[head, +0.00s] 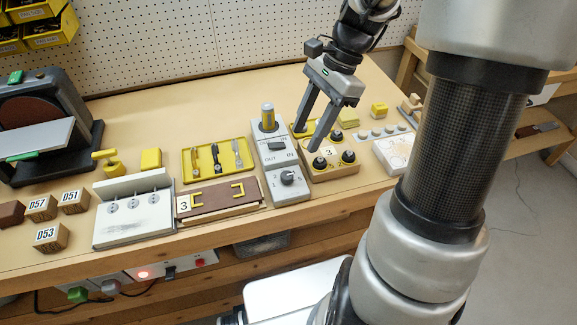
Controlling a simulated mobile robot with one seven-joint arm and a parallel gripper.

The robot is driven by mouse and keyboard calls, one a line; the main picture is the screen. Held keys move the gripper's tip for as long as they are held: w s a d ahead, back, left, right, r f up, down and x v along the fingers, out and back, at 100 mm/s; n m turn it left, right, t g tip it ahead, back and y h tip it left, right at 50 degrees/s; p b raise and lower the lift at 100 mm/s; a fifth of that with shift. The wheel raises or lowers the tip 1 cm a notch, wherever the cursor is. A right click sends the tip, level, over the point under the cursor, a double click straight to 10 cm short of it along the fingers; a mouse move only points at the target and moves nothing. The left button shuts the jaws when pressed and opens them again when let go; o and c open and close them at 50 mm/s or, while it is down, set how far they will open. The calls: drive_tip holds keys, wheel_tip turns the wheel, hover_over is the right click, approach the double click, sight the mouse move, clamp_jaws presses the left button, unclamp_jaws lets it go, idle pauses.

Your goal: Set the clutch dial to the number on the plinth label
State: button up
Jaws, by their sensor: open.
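A grey panel unit (273,155) stands on the bench right of centre. Its front face carries a round black dial (288,178), probably the clutch dial; a light pointer mark shows, but its setting is too small to read surely. A wooden block (345,171) with several black knobs sits to its right, with a white label reading 3 (328,153). Another label reading 3 (184,205) is on a brown-topped board at the left. I cannot tell which is the plinth label. My gripper (307,139) is open and empty, pointing down between the panel and the block, apart from the dial.
A yellow tray of tools (187,167), a white socket box (133,228) and numbered wooden blocks (51,237) stand left. A sander (45,120) is at far left.

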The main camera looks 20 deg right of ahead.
sight(287, 174)
drive_tip(key=b+x, duration=0.2)
drive_tip(key=x, duration=0.9)
drive_tip(key=shift+f, duration=0.35)
drive_tip(key=shift+c, duration=0.4)
drive_tip(key=c, duration=1)
drive_tip(key=shift+o, duration=0.2)
